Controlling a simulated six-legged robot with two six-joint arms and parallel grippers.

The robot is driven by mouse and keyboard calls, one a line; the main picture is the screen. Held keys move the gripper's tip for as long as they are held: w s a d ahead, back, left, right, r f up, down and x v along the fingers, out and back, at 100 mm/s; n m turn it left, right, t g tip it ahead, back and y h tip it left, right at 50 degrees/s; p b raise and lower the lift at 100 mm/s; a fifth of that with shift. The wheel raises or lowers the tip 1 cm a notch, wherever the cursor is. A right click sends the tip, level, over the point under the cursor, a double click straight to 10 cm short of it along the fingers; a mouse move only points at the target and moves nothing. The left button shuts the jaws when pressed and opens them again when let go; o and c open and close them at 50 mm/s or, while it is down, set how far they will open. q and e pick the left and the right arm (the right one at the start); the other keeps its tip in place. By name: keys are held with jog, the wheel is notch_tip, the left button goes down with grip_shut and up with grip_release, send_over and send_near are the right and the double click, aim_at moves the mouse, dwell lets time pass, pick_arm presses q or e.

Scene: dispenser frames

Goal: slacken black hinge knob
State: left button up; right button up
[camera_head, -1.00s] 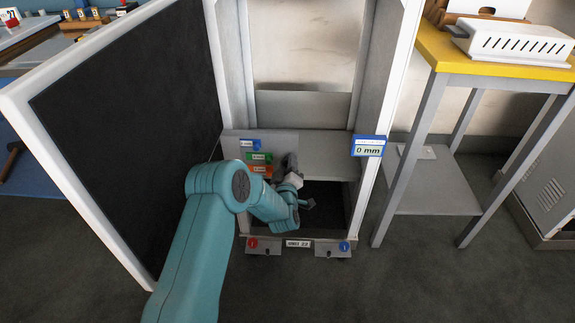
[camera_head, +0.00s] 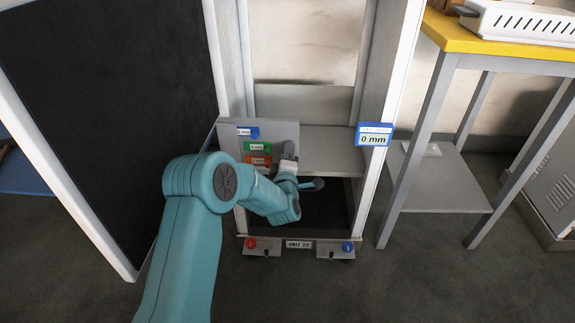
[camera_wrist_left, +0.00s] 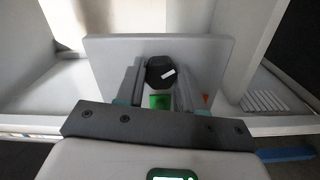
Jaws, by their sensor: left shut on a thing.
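The black knob (camera_wrist_left: 160,72) shows in the left wrist view as a dark faceted cap with a small white mark, in front of a grey plate (camera_wrist_left: 105,62). My left gripper (camera_wrist_left: 159,84) has a finger on each side of the knob and is shut on it. In the head view, the left gripper (camera_head: 289,167) is at the right side of the grey plate (camera_head: 228,140), inside the white frame. The knob is hidden there. My right gripper is not in view.
The plate carries blue (camera_head: 247,132), green (camera_head: 257,146) and orange (camera_head: 257,160) labels. A "0 mm" display (camera_head: 373,139) sits on the frame's right post. The black-panelled door (camera_head: 105,120) stands open at left. Red (camera_head: 249,244) and blue (camera_head: 347,247) knobs sit low in front. A yellow-topped table (camera_head: 480,45) stands right.

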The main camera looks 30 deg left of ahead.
pick_arm(q)
jog(key=shift+f+n+b, duration=0.15)
jog(key=shift+n+b, duration=3.45)
jog(key=shift+n, duration=2.8)
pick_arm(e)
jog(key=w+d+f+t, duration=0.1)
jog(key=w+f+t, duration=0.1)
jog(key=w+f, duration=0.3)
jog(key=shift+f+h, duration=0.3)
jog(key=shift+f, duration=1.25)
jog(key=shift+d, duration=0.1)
pick_arm(q)
jog(key=o, duration=1)
jog(key=shift+o, duration=0.2)
jog(key=shift+s+d, duration=0.1)
jog(key=p+v, duration=0.3)
jog(key=v, duration=1.3)
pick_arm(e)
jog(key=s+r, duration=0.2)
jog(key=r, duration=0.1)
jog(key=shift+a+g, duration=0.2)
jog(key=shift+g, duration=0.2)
